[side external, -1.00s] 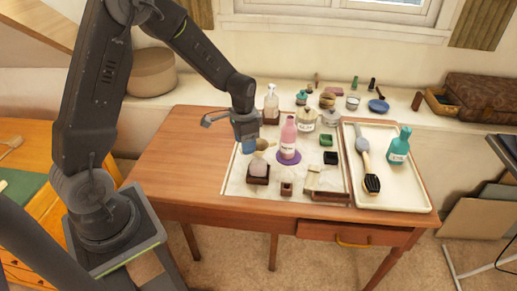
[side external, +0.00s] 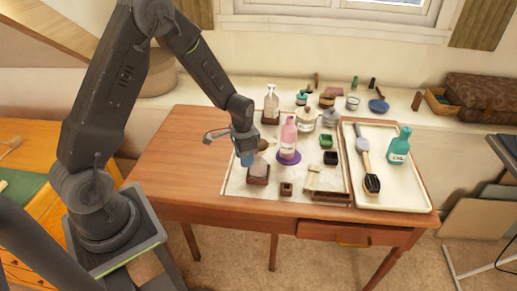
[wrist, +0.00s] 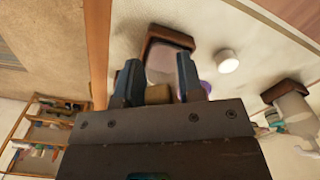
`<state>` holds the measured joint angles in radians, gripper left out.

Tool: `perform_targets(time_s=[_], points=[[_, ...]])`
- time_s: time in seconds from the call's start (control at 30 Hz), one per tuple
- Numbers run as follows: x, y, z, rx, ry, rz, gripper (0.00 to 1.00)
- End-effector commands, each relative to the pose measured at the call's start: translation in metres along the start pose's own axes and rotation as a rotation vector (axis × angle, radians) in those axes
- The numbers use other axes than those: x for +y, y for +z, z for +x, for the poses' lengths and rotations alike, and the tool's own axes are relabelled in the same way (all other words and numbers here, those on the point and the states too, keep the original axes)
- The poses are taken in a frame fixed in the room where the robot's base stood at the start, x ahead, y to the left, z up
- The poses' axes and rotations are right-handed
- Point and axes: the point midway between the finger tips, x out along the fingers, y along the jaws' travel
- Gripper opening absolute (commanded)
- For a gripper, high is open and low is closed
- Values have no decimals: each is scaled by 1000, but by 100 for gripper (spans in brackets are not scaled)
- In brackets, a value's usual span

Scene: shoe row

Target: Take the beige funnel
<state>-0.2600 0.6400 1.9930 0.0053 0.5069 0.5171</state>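A small tan-beige thing (side external: 263,144) that may be the beige funnel stands at the left part of the light mat on the table, close to the right of my gripper. In the wrist view a tan piece (wrist: 158,94) shows between the fingers; its full shape is hidden and I cannot confirm that it is the funnel. My gripper (side external: 247,160) points down with its blue fingertips low over the mat's left side. In the wrist view its fingers (wrist: 158,80) are apart, with a visible gap beside the tan piece.
A pale bottle in a dark brown holder (side external: 258,173) stands just in front of my gripper. A pink bottle (side external: 288,137) on a purple disc is to the right. A white tray (side external: 420,200) holds a brush and a teal bottle (side external: 399,147). The table's left side (side external: 180,160) is clear.

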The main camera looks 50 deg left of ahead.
Motion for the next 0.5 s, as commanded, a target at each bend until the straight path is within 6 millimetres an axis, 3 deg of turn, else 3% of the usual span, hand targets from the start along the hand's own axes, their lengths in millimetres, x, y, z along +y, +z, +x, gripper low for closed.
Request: perform_targets(time_s=[0.33,0.5], points=[[0,0,0,0,0,0,1],[0,0,0,0,0,0,0]])
